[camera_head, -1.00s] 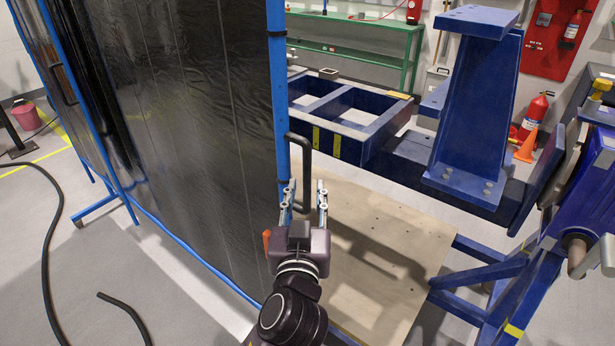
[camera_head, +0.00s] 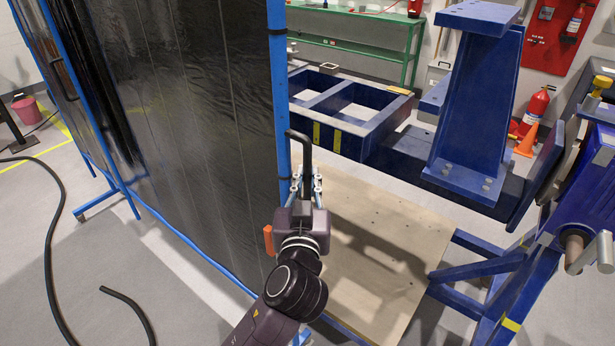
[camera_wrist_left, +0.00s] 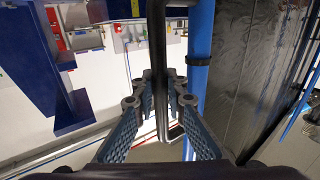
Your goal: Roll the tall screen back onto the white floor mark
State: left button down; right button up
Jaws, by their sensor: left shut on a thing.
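The tall screen (camera_head: 195,110) has dark, glossy panels in a blue frame and fills the left of the head view. Its black upright handle (camera_head: 306,150) is on the near blue post. My left gripper (camera_head: 307,181) is shut on this handle, and the wrist view shows its fingers (camera_wrist_left: 160,85) on either side of the handle bar (camera_wrist_left: 157,40), beside the blue post (camera_wrist_left: 201,40). A pale white band (camera_head: 195,278) on the floor runs along the foot of the screen and partly under it. My right gripper is not in view.
A wooden board (camera_head: 365,265) lies right of the screen, by the blue jig (camera_head: 465,130) and its stand. A black hose (camera_head: 50,250) lies on the grey floor at left. A pink bucket (camera_head: 25,110) and orange cone (camera_head: 527,139) stand farther off.

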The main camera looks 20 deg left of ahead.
pick_arm(q)
jog(key=shift+w+a, duration=0.2)
jog(key=shift+a, duration=0.3)
jog(key=shift+w+a, duration=0.15)
jog(key=shift+a, duration=0.3)
jog(key=c, duration=2.4)
grip_release()
jog(key=shift+a, duration=0.1)
jog(key=o, duration=0.5)
jog(key=shift+c, duration=0.2)
jog(key=shift+s+d, duration=0.1)
jog(key=shift+d, duration=0.1)
jog(key=v, duration=1.2)
